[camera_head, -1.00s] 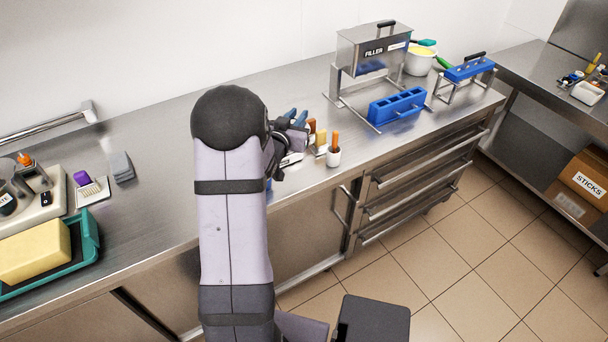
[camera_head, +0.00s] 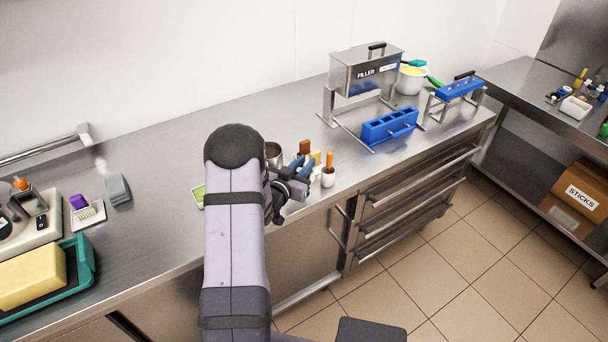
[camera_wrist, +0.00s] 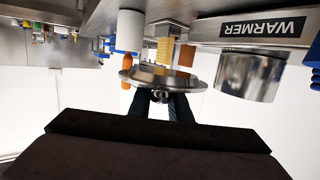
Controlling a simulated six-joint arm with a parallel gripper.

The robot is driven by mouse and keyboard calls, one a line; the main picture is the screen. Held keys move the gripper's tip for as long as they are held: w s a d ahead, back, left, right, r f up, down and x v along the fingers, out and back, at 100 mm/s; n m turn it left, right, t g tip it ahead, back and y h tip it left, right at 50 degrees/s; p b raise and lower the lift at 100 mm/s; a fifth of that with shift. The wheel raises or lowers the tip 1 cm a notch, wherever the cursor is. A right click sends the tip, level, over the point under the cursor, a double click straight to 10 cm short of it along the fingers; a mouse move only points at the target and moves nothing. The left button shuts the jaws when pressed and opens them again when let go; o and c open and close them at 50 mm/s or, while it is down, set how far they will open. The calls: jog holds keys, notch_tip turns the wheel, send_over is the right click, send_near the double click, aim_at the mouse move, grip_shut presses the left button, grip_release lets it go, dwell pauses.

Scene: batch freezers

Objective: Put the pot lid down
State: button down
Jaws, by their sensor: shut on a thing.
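The pot lid (camera_wrist: 160,75) is a shiny metal disc. It lies across the tips of my gripper (camera_wrist: 162,97) in the wrist view, and the dark fingers are shut on it. In the head view my gripper (camera_head: 297,179) is over the front of the counter, right of my arm, and I cannot make out the lid there. A steel pot (camera_head: 273,153) stands partly hidden behind my arm. A steel cylinder, probably this pot, shows beside the WARMER label in the wrist view (camera_wrist: 249,76).
A white cup (camera_head: 328,179) with an orange handle stands close right of my gripper, with a brown block (camera_head: 305,147) behind. A blue mould (camera_head: 390,126) and the filler (camera_head: 365,72) stand farther right.

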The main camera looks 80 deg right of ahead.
jog(key=shift+f+p, duration=0.6)
jog(key=shift+f, duration=1.75)
jog(key=shift+f, duration=0.15)
